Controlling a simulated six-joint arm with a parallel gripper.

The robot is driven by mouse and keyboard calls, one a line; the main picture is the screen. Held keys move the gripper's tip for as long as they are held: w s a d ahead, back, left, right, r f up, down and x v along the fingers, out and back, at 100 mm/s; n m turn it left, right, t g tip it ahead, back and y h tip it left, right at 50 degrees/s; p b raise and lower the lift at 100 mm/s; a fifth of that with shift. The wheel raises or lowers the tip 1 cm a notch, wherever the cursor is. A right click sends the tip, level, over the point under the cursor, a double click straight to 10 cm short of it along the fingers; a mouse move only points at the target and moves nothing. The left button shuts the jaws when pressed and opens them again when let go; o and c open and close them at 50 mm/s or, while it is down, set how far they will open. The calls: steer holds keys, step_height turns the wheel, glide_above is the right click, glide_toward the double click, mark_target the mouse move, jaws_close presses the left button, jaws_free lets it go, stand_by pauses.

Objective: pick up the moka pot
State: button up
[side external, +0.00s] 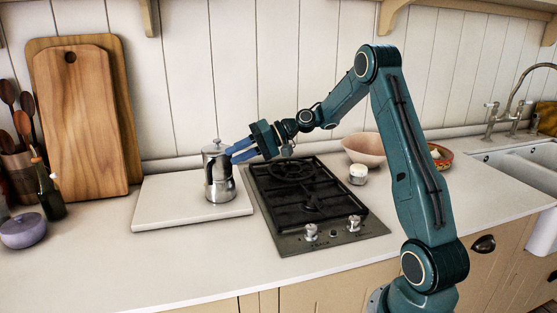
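The moka pot (218,178) is a shiny silver metal pot with a lid. It stands upright on a pale square board (160,203) left of the hob. My gripper (236,154) reaches in from the right at the height of the pot's upper part. Its blue fingers point left and a little down, with a gap between them. The fingertips are at the pot's right side; I cannot tell whether they touch it or lie around its handle, which I cannot make out.
A black gas hob (310,200) lies right of the board, under my forearm. Wooden cutting boards (80,120) lean on the wall at the left. A pink bowl (364,149) and white jar (358,175) stand behind the hob's right.

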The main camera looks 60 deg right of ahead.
mark_target(213, 164)
steer(key=shift+w+a+f, duration=0.25)
steer(key=shift+w+a, duration=0.2)
steer(key=x, duration=0.5)
steer(key=shift+w+a, duration=0.1)
steer(key=shift+r, duration=0.1)
stand_by(0.3)
jaws_close()
steer(key=shift+r, duration=0.1)
